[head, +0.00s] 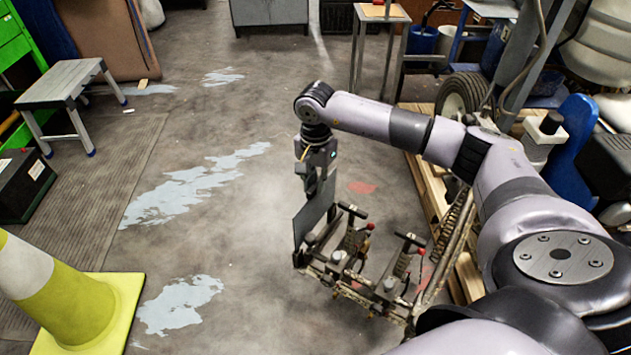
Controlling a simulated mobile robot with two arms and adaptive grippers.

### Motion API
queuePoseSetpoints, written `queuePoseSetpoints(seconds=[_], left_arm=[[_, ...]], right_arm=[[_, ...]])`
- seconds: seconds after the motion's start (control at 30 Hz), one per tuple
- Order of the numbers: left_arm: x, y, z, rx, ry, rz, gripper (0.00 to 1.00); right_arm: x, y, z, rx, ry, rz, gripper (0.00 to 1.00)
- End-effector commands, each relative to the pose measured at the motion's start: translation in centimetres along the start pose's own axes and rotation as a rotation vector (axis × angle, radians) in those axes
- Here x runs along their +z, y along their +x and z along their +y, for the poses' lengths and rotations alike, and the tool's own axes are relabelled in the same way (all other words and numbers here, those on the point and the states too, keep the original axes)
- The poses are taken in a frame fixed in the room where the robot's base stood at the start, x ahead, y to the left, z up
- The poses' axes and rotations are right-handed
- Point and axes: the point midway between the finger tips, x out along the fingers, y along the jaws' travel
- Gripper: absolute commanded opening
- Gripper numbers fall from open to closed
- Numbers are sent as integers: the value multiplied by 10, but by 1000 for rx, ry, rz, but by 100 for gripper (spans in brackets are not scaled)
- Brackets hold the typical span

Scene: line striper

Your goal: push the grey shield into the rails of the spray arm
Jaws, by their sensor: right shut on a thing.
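The grey shield (311,214) is a thin flat plate, held upright. My right gripper (318,190) comes down from above and is shut on its upper edge. The spray arm (370,268) is a low metal frame with springs, levers and red knobs, close to the floor. The shield stands at the left end of this frame, and its lower edge is at or just behind the frame's left side. The rails are too small to make out, so I cannot tell whether the shield sits in them. My left gripper is not in view.
A yellow and white cone (62,300) stands at the lower left. A grey step stool (68,85) is at the upper left. A wooden pallet (432,195) and a black wheel (462,97) are to the right. The floor left of the shield is clear, with pale paint patches.

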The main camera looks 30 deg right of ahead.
Motion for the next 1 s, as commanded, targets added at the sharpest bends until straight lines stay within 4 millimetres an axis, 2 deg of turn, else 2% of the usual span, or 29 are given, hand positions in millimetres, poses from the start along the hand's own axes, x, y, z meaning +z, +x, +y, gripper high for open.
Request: queuePoseSetpoints(seconds=[1.0], left_arm=[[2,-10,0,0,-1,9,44]], right_arm=[[0,15,0,-1,0,0,0]])
